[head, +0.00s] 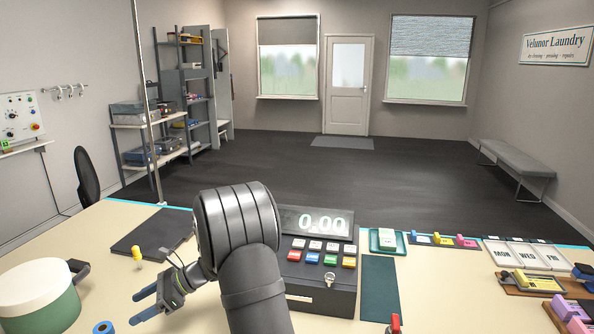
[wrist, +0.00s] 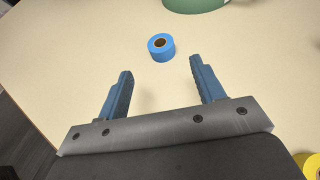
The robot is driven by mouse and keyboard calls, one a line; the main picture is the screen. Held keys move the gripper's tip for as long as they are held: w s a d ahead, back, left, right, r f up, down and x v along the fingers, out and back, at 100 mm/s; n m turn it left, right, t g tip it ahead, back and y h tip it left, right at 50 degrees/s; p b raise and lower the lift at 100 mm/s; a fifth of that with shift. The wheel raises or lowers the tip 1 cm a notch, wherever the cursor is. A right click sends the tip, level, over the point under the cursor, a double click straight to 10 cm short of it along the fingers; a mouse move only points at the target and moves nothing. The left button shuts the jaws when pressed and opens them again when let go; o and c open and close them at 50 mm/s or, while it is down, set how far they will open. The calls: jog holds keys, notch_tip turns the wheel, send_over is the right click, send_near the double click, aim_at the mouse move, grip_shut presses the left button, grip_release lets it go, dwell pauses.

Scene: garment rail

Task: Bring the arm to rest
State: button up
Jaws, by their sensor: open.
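My gripper (head: 136,307) is low over the left part of the counter (head: 215,310) in the head view, with its blue fingers pointing left. In the wrist view my gripper (wrist: 160,70) has its two fingers spread wide apart with nothing between them. It is open and empty. A blue tape roll (wrist: 161,47) lies on the counter just beyond the fingertips. The roll also shows at the bottom edge of the head view (head: 104,328). My arm covers part of the counter and the left side of the cash register (head: 325,270).
A green pot with a white lid (head: 40,295) stands left of my gripper. A dark folder (head: 152,234) and a small yellow item (head: 138,256) lie behind it. Right of the register are a dark mat (head: 379,290), day cards (head: 525,255) and several small trays. Bare counter surrounds the tape roll.

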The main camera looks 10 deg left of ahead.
aim_at(106, 327)
jog(key=x, duration=1.1)
jog(key=shift+s+a+f, duration=0.1)
jog(key=shift+a+f, duration=0.05)
jog(key=shift+f, duration=0.2)
notch_tip(106, 327, up, 4)
jog(key=shift+r, duration=0.15)
jog(key=w+d+r, duration=0.8)
jog(key=d+r, duration=0.3)
jog(key=r, duration=0.1)
jog(key=w+d+m+t, duration=0.3)
jog(key=w+d, duration=0.3)
jog(key=d, duration=0.5)
jog(key=w+d+m+t+y, duration=0.1)
jog(key=w+d+m+t, duration=0.2)
jog(key=w+d, duration=0.4)
jog(key=w+d+m+t+y, duration=0.1)
jog(key=w+d+m+t, duration=0.2)
jog(key=d, duration=1.3)
jog(key=shift+w+d+r+t, duration=0.15)
jog(key=shift+w+t, duration=0.15)
jog(key=shift+w, duration=0.55)
jog(key=shift+w+d+r+t, duration=0.15)
jog(key=shift+w+t, duration=0.15)
jog(key=shift+w, duration=0.5)
jog(key=shift+w+d, duration=0.1)
jog(key=shift+d, duration=0.45)
jog(key=shift+o, duration=0.5)
